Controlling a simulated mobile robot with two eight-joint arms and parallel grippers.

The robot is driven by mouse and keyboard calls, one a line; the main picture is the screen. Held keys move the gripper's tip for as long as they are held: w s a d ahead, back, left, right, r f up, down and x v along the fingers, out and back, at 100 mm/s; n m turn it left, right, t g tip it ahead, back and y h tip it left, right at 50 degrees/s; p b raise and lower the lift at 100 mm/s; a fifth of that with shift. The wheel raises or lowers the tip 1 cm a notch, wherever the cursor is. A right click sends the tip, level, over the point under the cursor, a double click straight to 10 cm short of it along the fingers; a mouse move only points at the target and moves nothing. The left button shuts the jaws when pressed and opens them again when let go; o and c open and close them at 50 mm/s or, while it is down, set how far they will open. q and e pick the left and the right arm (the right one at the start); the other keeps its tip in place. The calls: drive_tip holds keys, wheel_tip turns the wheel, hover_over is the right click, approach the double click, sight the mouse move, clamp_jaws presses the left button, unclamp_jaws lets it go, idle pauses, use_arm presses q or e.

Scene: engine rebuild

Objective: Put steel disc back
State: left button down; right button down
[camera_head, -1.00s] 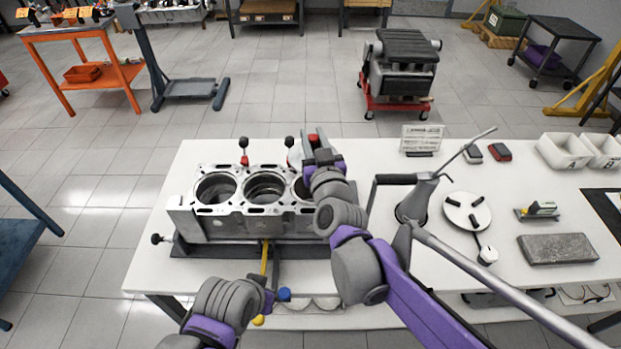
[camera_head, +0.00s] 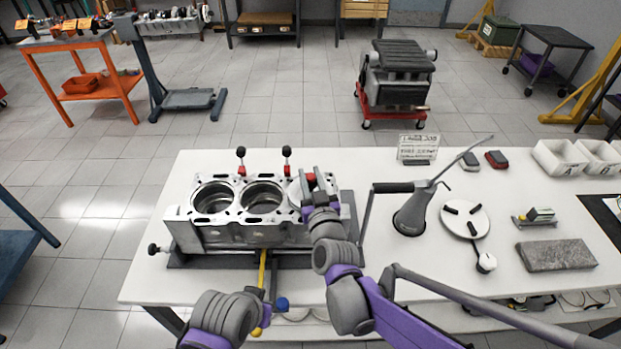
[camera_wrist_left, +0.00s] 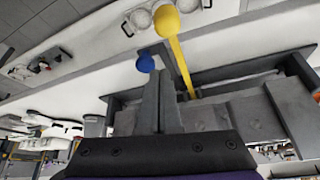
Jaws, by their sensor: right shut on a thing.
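The steel disc (camera_head: 295,192) shows as a pale round edge at the right end of the engine block (camera_head: 250,235), over the third bore. My right gripper (camera_head: 313,182) is shut on it from above, and a small red part shows between the fingers. The fingers and wrist hide most of the disc, so I cannot tell whether it touches the block. The two bores to its left are open. My left gripper (camera_wrist_left: 160,90) has its fingers together and empty in the left wrist view, beside a yellow lever (camera_wrist_left: 180,60) and a blue ball (camera_wrist_left: 145,63).
Two black knobs on red bases (camera_head: 287,160) stand behind the block. Right of it are a grey crank-handled stand (camera_head: 412,215) and a white round plate with black pads (camera_head: 465,225). A grey slab (camera_head: 556,255) and white bins (camera_head: 560,157) lie farther right. The table front is partly clear.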

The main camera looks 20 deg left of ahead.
drive_tip(key=shift+f, duration=0.2)
drive_tip(key=shift+f, duration=0.25)
drive_tip(key=c, duration=0.6)
unclamp_jaws()
drive_tip(key=shift+r, duration=0.1)
